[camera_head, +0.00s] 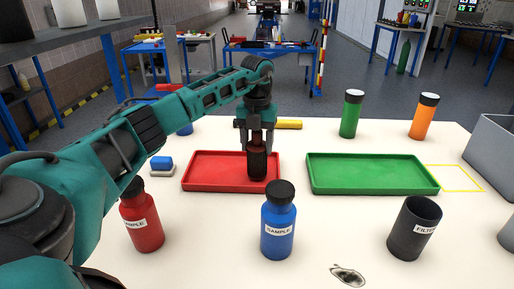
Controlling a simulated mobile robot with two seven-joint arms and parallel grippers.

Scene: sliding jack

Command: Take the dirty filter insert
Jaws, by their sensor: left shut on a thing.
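My left gripper (256,124) reaches over the red tray (215,172) from the left and points down. It is shut on a dark, brownish cylinder, which looks like the dirty filter insert (257,164). The insert is upright at the right part of the red tray; I cannot tell whether its bottom touches the tray floor. A dark grey, open-topped holder labelled FILTER (411,232) stands at the front right of the table; its inside looks dark. My right gripper is not in view.
A green tray (370,174) lies right of the red one. Red (142,216) and blue (278,222) SAMPLE bottles stand in front. Green (351,115) and orange (423,117) bottles stand behind. A grey bin (492,150) is far right.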

